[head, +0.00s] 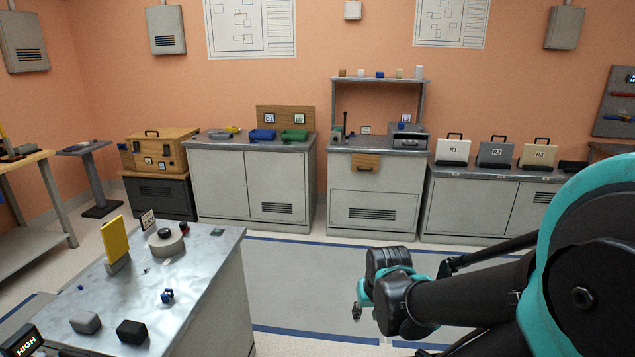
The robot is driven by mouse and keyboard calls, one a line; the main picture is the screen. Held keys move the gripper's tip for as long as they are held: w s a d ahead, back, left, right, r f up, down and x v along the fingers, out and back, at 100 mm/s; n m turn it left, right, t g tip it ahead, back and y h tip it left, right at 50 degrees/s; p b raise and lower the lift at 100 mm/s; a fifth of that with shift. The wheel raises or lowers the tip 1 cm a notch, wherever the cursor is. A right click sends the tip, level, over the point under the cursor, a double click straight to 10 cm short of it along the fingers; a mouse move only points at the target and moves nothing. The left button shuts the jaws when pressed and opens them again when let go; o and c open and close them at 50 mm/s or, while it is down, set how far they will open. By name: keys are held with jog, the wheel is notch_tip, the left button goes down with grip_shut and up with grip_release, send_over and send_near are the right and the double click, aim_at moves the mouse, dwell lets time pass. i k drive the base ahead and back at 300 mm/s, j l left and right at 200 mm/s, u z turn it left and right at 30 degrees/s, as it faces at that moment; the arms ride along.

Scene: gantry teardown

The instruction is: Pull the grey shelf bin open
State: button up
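A grey box-like bin (407,136) sits at the right end of the counter under a raised shelf, against the back wall. It appears closed, and a small label stands on or just above it. It is small in the picture, so its front detail is hard to make out. My gripper (357,312) is at the lower centre right, over the floor and far in front of that counter. It points down, touches nothing that I can see, and its fingers are too small and partly hidden to tell open from shut.
The bin's cabinet (372,205) has a wooden drawer front (366,162). A metal table (205,262) fills the left foreground. Floor between (310,280) is clear.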

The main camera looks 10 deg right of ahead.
aim_at(415, 142)
jog(key=i+z, duration=0.2)
jog(key=i, duration=0.75)
jog(key=i+z, duration=0.25)
jog(key=i, duration=0.7)
jog(key=i+u, duration=0.15)
jog(key=i, duration=0.35)
jog(key=i+l+u, duration=0.15)
jog(key=i, duration=0.35)
jog(key=i+l+u, duration=0.15)
jog(key=i, duration=0.35)
